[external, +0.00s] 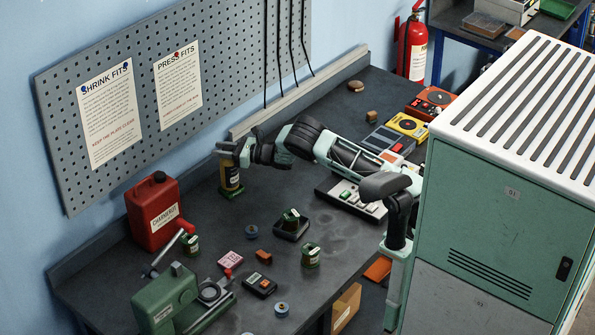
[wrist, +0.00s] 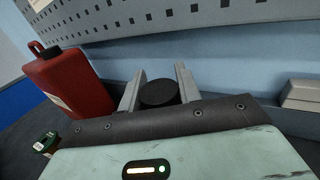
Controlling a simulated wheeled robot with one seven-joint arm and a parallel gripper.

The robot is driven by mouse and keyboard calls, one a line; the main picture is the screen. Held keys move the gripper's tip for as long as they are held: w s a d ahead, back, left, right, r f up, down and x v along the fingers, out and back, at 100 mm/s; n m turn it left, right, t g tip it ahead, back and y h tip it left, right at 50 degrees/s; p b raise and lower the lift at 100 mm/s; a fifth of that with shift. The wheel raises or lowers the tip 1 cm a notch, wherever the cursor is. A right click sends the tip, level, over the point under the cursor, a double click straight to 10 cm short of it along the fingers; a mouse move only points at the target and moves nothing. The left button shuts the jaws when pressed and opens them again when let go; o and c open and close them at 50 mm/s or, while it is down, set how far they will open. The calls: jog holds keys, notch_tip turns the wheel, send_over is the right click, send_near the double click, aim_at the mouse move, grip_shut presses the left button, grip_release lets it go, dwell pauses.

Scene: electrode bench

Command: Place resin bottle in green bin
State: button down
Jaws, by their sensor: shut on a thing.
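In the wrist view the bottle's round black cap (wrist: 160,93) sits between the two fingers of my gripper (wrist: 160,72). A small flat green piece (external: 232,193) shows right under the bottle. I cannot tell whether it is the bin, or whether the bottle touches it. Another green tray (external: 557,8) is on the back bench at the top right.
A red jerrycan (external: 153,212) stands left of the bottle, also in the wrist view (wrist: 68,85). Green jars (external: 311,256), a black tray (external: 291,228) and a green machine (external: 165,300) are nearer the front. A keypad device (external: 350,198) lies to the right.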

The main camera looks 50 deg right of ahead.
jog(key=shift+f+b, duration=0.35)
jog(key=shift+b, duration=0.25)
jog(key=c, duration=1)
grip_release()
